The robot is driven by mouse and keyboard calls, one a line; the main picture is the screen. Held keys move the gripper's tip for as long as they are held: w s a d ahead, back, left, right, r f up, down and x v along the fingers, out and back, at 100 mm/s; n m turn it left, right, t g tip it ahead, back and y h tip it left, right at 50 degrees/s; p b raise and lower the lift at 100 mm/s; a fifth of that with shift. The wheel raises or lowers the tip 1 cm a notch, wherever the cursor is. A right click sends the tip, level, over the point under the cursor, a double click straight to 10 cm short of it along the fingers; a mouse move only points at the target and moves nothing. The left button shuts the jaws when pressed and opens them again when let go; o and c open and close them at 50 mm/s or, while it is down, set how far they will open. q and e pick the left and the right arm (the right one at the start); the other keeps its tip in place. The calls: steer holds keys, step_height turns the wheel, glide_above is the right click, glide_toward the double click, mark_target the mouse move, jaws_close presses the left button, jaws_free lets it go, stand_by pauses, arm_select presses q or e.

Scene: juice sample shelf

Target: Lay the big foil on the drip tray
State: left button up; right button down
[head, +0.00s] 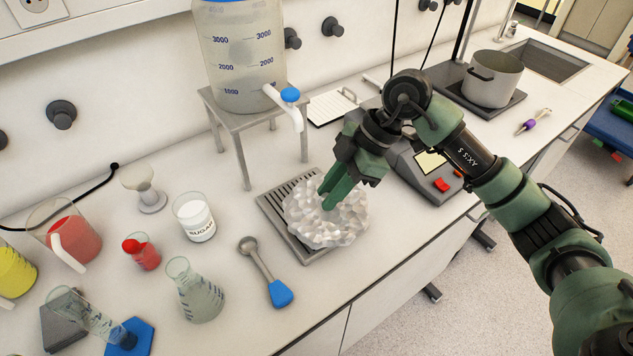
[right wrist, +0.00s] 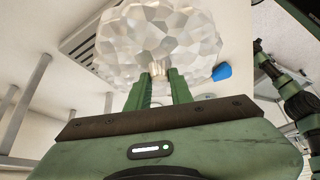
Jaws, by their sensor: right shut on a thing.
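The big foil (head: 336,218) is a crumpled, pale silvery ball. In the head view it shows over the drip tray (head: 271,207), a grey slatted tray on the bench below the dispenser's tap. My right gripper (head: 327,196) is shut on the foil from above. In the right wrist view the foil (right wrist: 160,38) sits at the tips of my right gripper (right wrist: 160,78), and part of the drip tray (right wrist: 88,32) shows behind it. The foil hides much of the tray, and I cannot tell whether they touch. My left gripper is not in view.
A graduated dispenser (head: 240,60) on a metal stand (head: 243,150) is behind the tray. A device with a red button (head: 425,165) is to the right.

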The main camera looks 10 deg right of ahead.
mark_target(317, 188)
steer(key=w, duration=0.1)
steer(key=w+a, duration=0.1)
steer(key=w, duration=0.2)
steer(key=shift+w+a+p, duration=0.2)
steer(key=shift+a+p, duration=0.15)
steer(key=shift+a, duration=0.05)
step_height(317, 188, down, 3)
steer(key=shift+s+r+p, duration=0.1)
steer(key=shift+p, duration=0.45)
steer(key=shift+f, duration=0.35)
steer(key=c, duration=1.3)
jaws_free()
steer(key=shift+o, duration=0.2)
steer(key=shift+d, duration=0.1)
steer(key=b+v, duration=0.2)
steer(key=v, duration=1)
steer(key=shift+b, duration=0.35)
